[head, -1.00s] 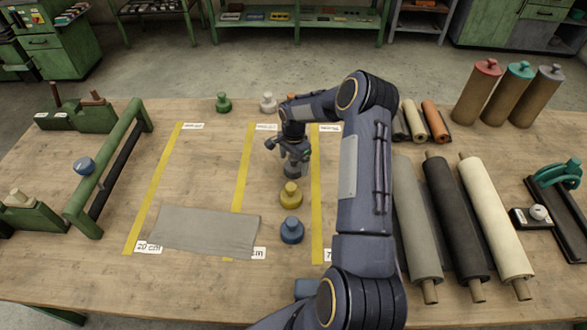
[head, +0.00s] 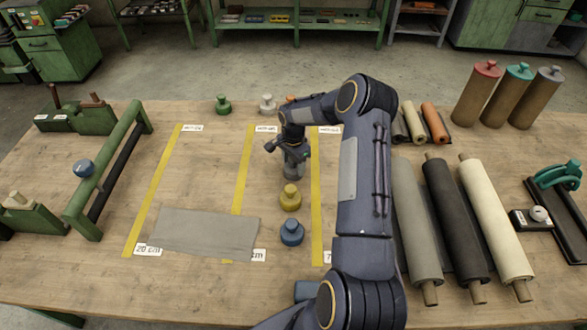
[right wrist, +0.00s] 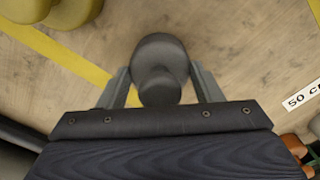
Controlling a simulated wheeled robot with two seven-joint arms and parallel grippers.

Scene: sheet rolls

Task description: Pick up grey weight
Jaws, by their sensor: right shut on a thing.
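The grey weight (head: 293,171) stands upright on the wooden table, behind the yellow weight and left of the rightmost yellow tape line. My right gripper (head: 294,153) reaches down onto it from above and is shut on its knob. In the right wrist view the grey weight (right wrist: 160,65) sits between the two fingers of my right gripper (right wrist: 163,92), its round base showing beyond them. I cannot tell any gap between its base and the table. My left gripper is not in view.
A yellow weight (head: 290,198) and a blue weight (head: 292,232) stand in front. Green (head: 223,104) and white (head: 268,103) weights stand behind. A grey sheet (head: 205,232) lies front left. Large rolls (head: 455,215) lie at the right. A green-framed stand (head: 122,160) is at the left.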

